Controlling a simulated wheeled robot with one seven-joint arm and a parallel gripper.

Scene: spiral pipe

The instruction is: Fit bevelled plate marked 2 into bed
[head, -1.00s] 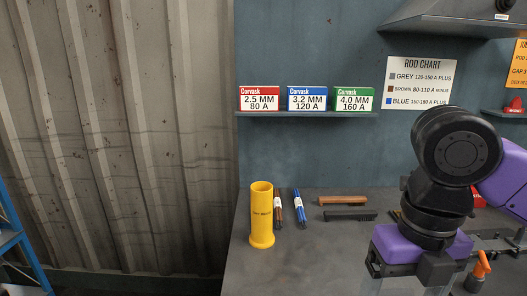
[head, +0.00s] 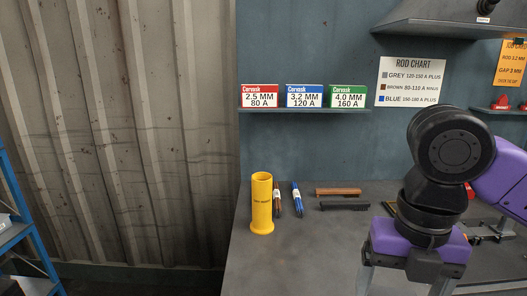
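My gripper (head: 405,286) hangs at the lower right of the head view, over the bench. Its purple body shows, and two grey fingers run down out of the bottom of the picture, set apart. The fingertips are cut off, so I cannot see whether anything is between them. No bevelled plate marked 2 and no bed can be made out in this view.
A grey bench (head: 290,258) carries a yellow tube (head: 262,205), rod bundles (head: 297,201), a brown-handled brush (head: 338,192) and a dark bar (head: 344,206). A shelf holds red (head: 260,96), blue (head: 304,96) and green (head: 348,96) boxes. Blue shelving (head: 25,240) stands at left.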

